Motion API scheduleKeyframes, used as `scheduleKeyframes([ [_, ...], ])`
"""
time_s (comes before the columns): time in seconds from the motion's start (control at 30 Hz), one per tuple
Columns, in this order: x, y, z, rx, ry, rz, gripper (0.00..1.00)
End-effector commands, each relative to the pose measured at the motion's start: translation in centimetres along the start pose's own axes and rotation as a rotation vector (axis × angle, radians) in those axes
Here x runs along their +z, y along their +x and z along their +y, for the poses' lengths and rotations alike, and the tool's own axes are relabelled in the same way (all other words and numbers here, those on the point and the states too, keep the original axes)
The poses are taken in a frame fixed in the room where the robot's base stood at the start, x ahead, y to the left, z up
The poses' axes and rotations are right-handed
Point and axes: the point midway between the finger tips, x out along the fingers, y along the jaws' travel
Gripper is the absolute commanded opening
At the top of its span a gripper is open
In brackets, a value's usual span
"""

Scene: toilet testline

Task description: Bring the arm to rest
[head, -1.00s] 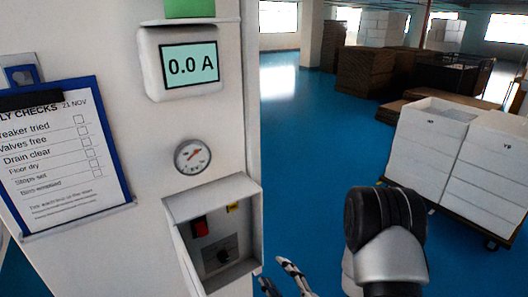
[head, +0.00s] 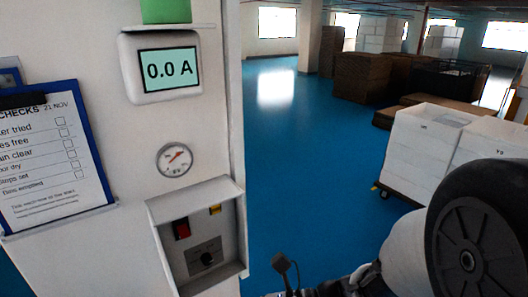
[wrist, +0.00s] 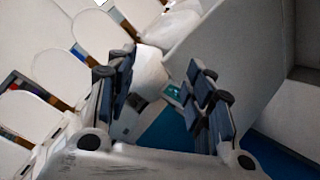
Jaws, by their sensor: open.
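My gripper is open and empty in the wrist view (wrist: 162,82), with its two dark-padded fingers spread apart and nothing between them. In the head view my arm fills the lower right, its large dark joint close to the camera. A dark finger-like part of the gripper (head: 286,268) shows at the bottom edge; the rest is hidden or cut off. It appears just right of an open-fronted control box with a red switch (head: 182,229) and a black knob (head: 207,258). I cannot tell whether anything touches.
The white panel carries a display reading 0.0 A (head: 169,70), a round gauge (head: 174,159) and a clipboard (head: 48,155). White cartons (head: 425,150) stand on a cart at right. Blue floor (head: 300,150) is clear between. Several white rounded shapes (wrist: 60,75) line the wrist view's left.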

Motion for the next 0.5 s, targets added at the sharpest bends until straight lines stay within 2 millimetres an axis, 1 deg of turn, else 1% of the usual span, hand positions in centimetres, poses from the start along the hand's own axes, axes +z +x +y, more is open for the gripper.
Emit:
scheduleKeyframes([
  [0.03,-1.4,-0.4,1.4,-0.019,-0.197,0.112,0.48],
  [0.07,-2.4,-0.8,1.9,-0.027,-0.311,0.182,0.48],
  [0.1,-3.7,-1.5,2.4,-0.037,-0.464,0.277,0.48],
  [0.17,-5.5,-2.9,2.8,-0.049,-0.694,0.423,0.48],
  [0.2,-6.5,-4.1,2.7,-0.054,-0.848,0.524,0.48],
  [0.23,-7.1,-5.0,2.6,-0.057,-0.961,0.601,0.48],
  [0.27,-7.5,-6.1,2.5,-0.059,-1.072,0.680,0.48],
  [0.3,-8.0,-7.6,2.2,-0.057,-1.216,0.787,0.48],
  [0.37,-8.2,-9.9,1.8,-0.050,-1.409,0.944,0.48],
  [0.4,-8.2,-11.4,1.6,-0.043,-1.521,1.042,0.48],
  [0.5,-7.4,-14.9,1.3,-0.017,-1.753,1.276,0.48],
])
